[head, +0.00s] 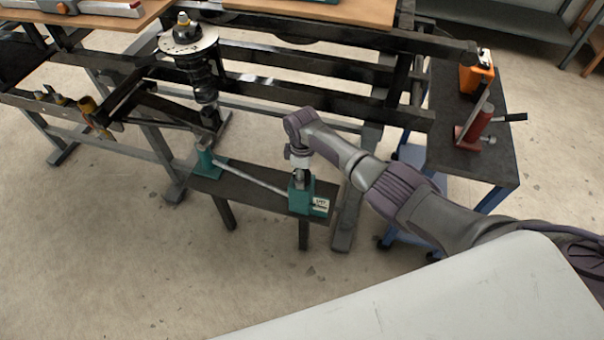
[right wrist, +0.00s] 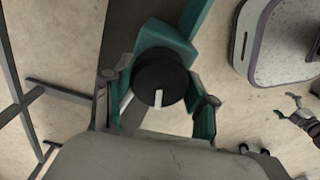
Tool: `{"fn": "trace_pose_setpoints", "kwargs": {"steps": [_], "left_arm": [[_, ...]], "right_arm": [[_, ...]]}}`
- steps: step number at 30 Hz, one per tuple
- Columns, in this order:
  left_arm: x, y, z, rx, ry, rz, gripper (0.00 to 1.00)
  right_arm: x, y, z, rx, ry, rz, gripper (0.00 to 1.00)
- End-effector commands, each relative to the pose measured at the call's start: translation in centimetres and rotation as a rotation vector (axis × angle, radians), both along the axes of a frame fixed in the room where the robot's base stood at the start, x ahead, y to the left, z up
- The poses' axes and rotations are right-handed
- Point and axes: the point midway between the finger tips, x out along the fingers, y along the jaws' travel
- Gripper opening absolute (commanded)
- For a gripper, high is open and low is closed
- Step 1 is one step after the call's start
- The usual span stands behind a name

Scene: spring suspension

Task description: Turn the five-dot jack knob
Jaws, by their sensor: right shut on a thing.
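The teal jack (head: 301,197) stands at the right end of a low dark bench, with a small white label on its front. Its round black knob (right wrist: 161,78) carries a white mark, which points toward the bottom of the right wrist view. No dots can be made out on it. My right gripper (head: 300,173) points down over the jack and hides most of the knob in the head view. In the right wrist view, my right gripper's fingers (right wrist: 163,88) sit on both sides of the knob, shut on it.
A grey rod runs from the jack to a second teal block (head: 206,160) on the low bench (head: 240,184). Behind are dark frame rails and a strut with a pale disc (head: 188,40). A dark cart (head: 462,168) at right holds red and orange tools.

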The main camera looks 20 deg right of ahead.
Motion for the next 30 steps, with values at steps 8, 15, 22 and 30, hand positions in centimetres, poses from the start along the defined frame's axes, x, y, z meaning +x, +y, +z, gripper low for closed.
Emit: {"fn": "trace_pose_setpoints", "kwargs": {"steps": [8, 15, 22, 30], "left_arm": [[0.0, 0.0, -0.3, 0.0, 0.0, 0.0, 1.0], [0.0, 0.0, -0.6, 0.0, 0.0, 0.0, 1.0], [0.0, 0.0, -0.9, 0.0, 0.0, 0.0, 1.0], [0.0, 0.0, -1.4, 0.0, 0.0, 0.0, 1.0]], "right_arm": [[0.1, 0.1, 0.1, 0.002, -0.002, 0.264, 0.22], [0.1, 0.1, 0.0, 0.003, -0.003, 0.492, 0.22], [0.1, 0.0, 0.0, 0.002, -0.002, 0.71, 0.22], [0.1, 0.0, 0.0, 0.002, -0.002, 0.964, 0.22]]}}
